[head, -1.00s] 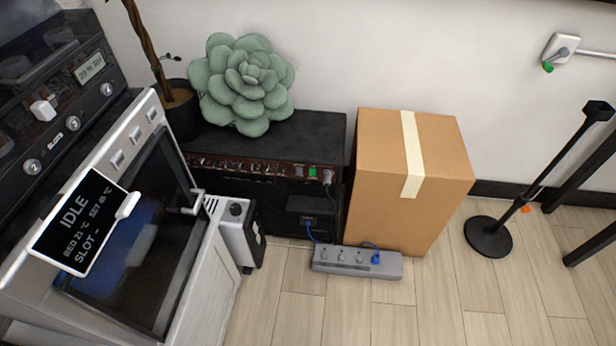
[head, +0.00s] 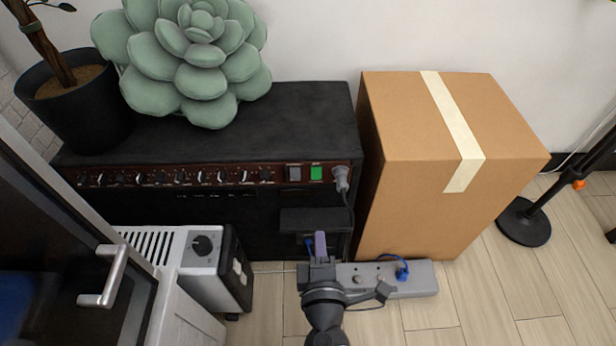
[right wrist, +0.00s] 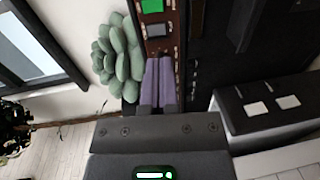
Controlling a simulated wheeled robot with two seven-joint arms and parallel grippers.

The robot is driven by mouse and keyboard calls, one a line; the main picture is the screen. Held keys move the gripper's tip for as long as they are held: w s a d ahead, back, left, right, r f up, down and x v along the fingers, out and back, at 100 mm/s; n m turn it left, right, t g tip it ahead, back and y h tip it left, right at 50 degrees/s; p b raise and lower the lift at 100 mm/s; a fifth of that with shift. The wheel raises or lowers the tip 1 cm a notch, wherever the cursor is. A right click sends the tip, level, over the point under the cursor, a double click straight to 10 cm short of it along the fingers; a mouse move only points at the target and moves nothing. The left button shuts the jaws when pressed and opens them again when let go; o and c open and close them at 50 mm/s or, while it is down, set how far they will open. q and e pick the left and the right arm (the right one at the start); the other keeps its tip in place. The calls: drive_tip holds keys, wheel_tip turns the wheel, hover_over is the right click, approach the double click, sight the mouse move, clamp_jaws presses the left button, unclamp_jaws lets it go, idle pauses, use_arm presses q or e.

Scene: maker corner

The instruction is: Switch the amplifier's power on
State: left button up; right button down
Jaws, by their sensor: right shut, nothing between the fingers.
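The amplifier (head: 330,115) is a black box with a dark red control strip holding a row of knobs. At the strip's right end are a grey switch (head: 294,173) and a bright green switch (head: 316,173), beside a grey plug (head: 341,178). In the right wrist view the green switch (right wrist: 152,7) and grey switch (right wrist: 157,30) show beyond the fingertips. My right gripper (head: 320,242), with purple fingers, is shut and empty, in front of the amplifier and below the switches in the head view. The fingers also show in the right wrist view (right wrist: 158,80). My left gripper is not in view.
A grey power strip (head: 415,282) with a blue plug lies on the floor behind my right arm. A cardboard box (head: 430,190) stands right of the amplifier. A white heater-like unit (head: 190,275) stands left. A plush succulent (head: 190,60) and potted plant (head: 85,105) are at the back left.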

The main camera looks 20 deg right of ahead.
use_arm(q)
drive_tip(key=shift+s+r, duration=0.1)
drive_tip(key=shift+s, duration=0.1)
use_arm(e)
drive_tip(key=b, duration=0.2)
approach(317, 178)
drive_tip(key=w, duration=0.2)
drive_tip(key=x, duration=0.1)
drive_tip(key=b+x, duration=0.1)
drive_tip(key=x, duration=0.2)
drive_tip(key=shift+w+d+f, duration=0.15)
drive_tip(key=shift+d+f, duration=0.05)
drive_tip(key=shift+f, duration=0.1)
drive_tip(key=shift+w+d, duration=0.15)
drive_tip(key=shift+w, duration=0.35)
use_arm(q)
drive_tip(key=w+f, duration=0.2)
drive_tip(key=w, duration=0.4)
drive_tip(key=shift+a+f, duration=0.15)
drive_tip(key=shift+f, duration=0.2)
use_arm(e)
drive_tip(key=shift+s+r, duration=0.1)
drive_tip(key=shift+s, duration=0.05)
